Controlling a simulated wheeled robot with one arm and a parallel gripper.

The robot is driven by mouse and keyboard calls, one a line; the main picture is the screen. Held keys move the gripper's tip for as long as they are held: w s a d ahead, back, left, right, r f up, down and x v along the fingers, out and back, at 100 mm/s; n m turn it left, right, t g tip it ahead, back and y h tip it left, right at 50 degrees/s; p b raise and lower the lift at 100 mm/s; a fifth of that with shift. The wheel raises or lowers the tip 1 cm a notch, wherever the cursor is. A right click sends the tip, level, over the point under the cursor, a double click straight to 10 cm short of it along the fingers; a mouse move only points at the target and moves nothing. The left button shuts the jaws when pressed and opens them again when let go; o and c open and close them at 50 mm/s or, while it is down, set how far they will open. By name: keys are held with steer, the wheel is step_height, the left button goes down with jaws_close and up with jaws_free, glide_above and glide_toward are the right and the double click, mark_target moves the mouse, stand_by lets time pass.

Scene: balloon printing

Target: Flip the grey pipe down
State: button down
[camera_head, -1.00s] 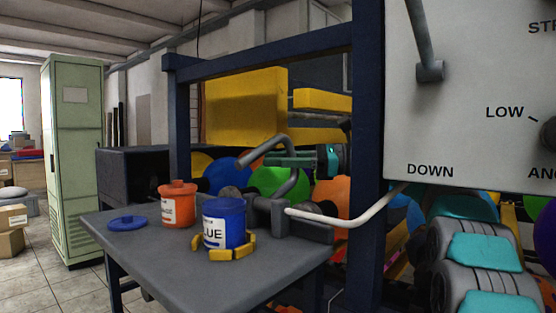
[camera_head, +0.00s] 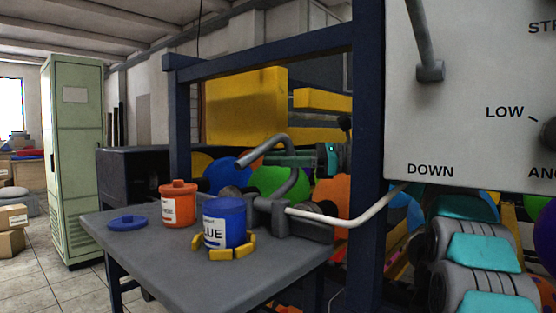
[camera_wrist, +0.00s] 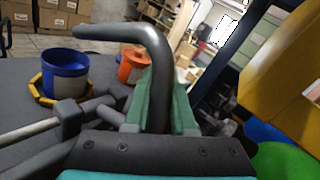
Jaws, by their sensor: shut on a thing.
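The grey pipe (camera_head: 291,171) is a bent tube that rises from a fitting on the table. It curves over at the top, and its free end hangs out above the blue bucket (camera_head: 223,224). In the wrist view the pipe (camera_wrist: 157,62) stands between the green fingers of my gripper (camera_wrist: 158,108), its bent end reaching to the left. My gripper (camera_head: 288,161) is shut on the upright part of the pipe in the head view. The blue bucket is open at the top and stands inside a yellow holder (camera_head: 232,253); it also shows in the wrist view (camera_wrist: 65,75).
An orange pot (camera_head: 178,205) with its lid on and a blue lid (camera_head: 127,223) stand on the grey table (camera_head: 180,268). A white pipe (camera_head: 350,221) runs right from the fitting. A dark blue post (camera_head: 367,150) and a control panel (camera_head: 460,90) stand to the right.

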steer(key=shift+s+a+r+n+h, duration=0.7)
steer(key=shift+s+n+h, duration=0.15)
steer(key=shift+n, duration=0.15)
steer(key=c, duration=0.8)
jaws_free()
steer(key=shift+o, duration=0.2)
steer(key=shift+f, duration=0.1)
steer(key=shift+d, duration=0.1)
